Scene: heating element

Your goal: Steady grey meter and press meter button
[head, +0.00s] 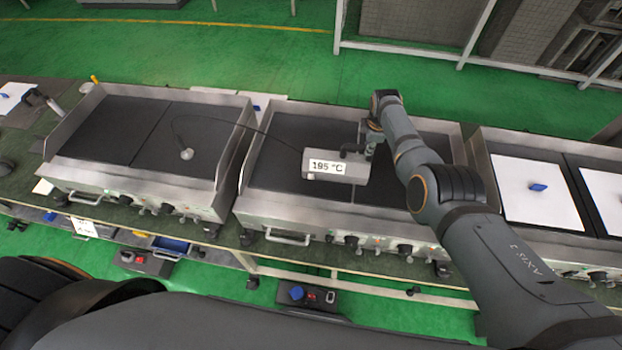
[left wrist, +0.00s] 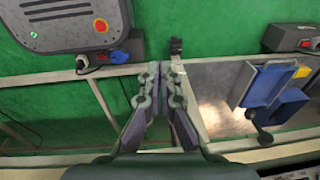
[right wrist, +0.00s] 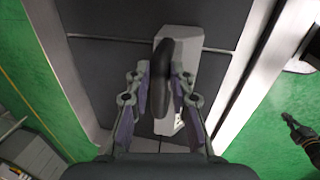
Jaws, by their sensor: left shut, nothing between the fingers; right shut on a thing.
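The grey meter (head: 345,178) is held over the middle griddle, its display reading 195 °C toward me. My right gripper (head: 366,152) is at its upper right side, shut on its dark handle (right wrist: 162,75). In the right wrist view the pale meter body (right wrist: 190,45) shows beside and behind the handle. A cable runs from the meter to a round probe (head: 187,154) on the left griddle. My left gripper (left wrist: 160,78) is shut and empty, pointing down over the bench frame and green floor. It does not show in the head view.
The left griddle (head: 110,125) and middle griddle (head: 280,165) stand side by side with raised metal walls. A right griddle with white plates (head: 540,205) stands beyond my right arm.

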